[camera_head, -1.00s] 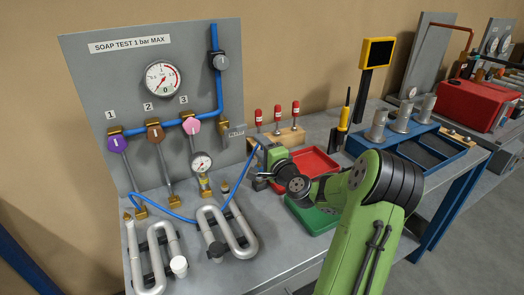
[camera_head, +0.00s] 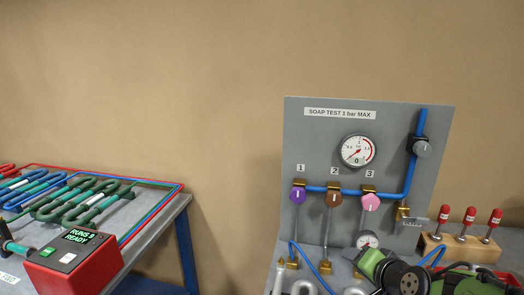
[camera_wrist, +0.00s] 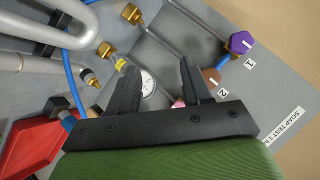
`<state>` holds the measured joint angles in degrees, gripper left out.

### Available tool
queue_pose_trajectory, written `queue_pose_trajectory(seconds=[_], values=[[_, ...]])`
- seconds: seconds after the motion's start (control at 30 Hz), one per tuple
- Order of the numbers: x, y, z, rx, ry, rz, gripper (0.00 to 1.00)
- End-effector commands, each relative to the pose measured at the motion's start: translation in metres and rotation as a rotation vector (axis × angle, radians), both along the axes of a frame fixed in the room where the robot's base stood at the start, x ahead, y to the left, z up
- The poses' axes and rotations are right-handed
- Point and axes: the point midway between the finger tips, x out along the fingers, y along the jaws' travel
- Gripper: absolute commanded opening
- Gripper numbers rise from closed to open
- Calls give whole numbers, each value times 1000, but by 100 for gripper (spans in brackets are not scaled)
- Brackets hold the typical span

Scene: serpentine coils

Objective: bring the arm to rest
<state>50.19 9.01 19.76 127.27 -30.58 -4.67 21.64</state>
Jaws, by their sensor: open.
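My arm shows at the lower right of the head view as a green link with a dark joint (camera_head: 402,279), in front of the bottom of the grey test panel (camera_head: 300,140). In the wrist view my gripper (camera_wrist: 160,64) has its two black fingers apart, with nothing held between them. Beyond the fingers are the small pressure gauge (camera_wrist: 147,83), brass fittings and the panel. I cannot tell from these frames whether the fingers touch anything.
The panel carries a large gauge (camera_head: 357,150), a blue pipe and purple, brown and pink valve knobs. Red-capped tools (camera_head: 469,216) stand in a wooden block at right. At left is a bench with coloured coils and a red box (camera_head: 75,262). A gap separates the benches.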

Motion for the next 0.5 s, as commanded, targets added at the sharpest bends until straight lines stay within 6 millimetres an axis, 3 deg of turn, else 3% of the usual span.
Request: queue_pose_trajectory(seconds=[0.03,0.1,0.2,0.4,0.5], values=[[-17,26,12,-106,56,75,49],[-47,52,19,-246,142,164,49],[-98,77,33,-412,240,265,49],[-207,95,53,-607,375,422,49],[-244,94,54,-632,411,477,49]])
